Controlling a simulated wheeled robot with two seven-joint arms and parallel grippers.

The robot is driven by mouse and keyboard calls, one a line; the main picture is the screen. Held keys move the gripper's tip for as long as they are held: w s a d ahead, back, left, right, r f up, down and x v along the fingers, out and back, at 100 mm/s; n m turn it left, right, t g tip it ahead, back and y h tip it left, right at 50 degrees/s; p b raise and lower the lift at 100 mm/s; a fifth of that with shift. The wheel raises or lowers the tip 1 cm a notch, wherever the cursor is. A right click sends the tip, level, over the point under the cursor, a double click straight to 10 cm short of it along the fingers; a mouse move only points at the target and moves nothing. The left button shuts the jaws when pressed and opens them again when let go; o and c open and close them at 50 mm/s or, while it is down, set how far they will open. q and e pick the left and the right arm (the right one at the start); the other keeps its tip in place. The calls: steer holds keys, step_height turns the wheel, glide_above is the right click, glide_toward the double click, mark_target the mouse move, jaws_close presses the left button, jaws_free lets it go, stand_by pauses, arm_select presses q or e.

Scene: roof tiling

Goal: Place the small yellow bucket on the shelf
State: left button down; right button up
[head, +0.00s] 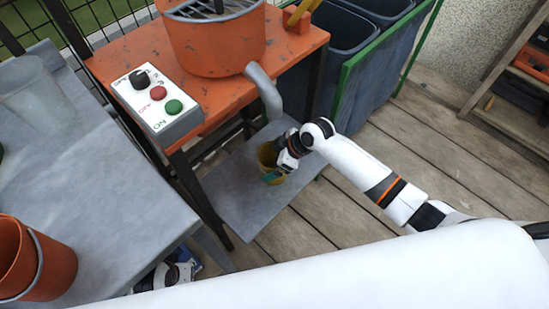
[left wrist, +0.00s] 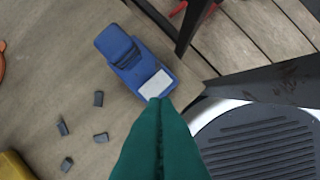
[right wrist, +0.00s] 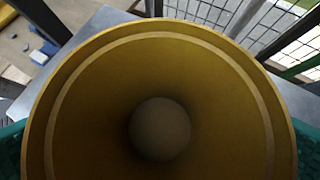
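The small yellow bucket (head: 266,155) is over the grey lower shelf (head: 232,190) of the orange stand; I cannot tell whether its base touches the shelf. In the right wrist view the bucket (right wrist: 160,70) fills most of the picture, its open mouth facing the camera. My right gripper (head: 275,172) has a green finger against each side of the bucket; its fingers also show at the edges of the right wrist view. My left gripper (left wrist: 158,105) has its green fingers together with nothing between them, above the floor. The head view shows only part of my left arm, beside the grey table.
The orange stand (head: 115,62) carries an orange bucket (head: 215,45) with a grey spout and a control box (head: 158,105). Dark bins (head: 340,40) stand behind the shelf. A grey table (head: 90,190) is at left. A blue tool (left wrist: 133,62) lies below my left gripper.

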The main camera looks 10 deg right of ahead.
steer(key=shift+r, duration=0.15)
arm_select(q)
steer(key=f, duration=0.2)
steer(key=s+f+p, duration=0.1)
steer(key=f, duration=0.1)
steer(key=f+p, duration=0.1)
steer(key=f, duration=0.2)
steer(key=shift+s+a, duration=0.1)
steer(key=shift+s, duration=0.3)
arm_select(e)
steer(key=v, duration=0.7)
steer(key=shift+s+d+r, duration=0.1)
steer(key=shift+s+r, duration=0.05)
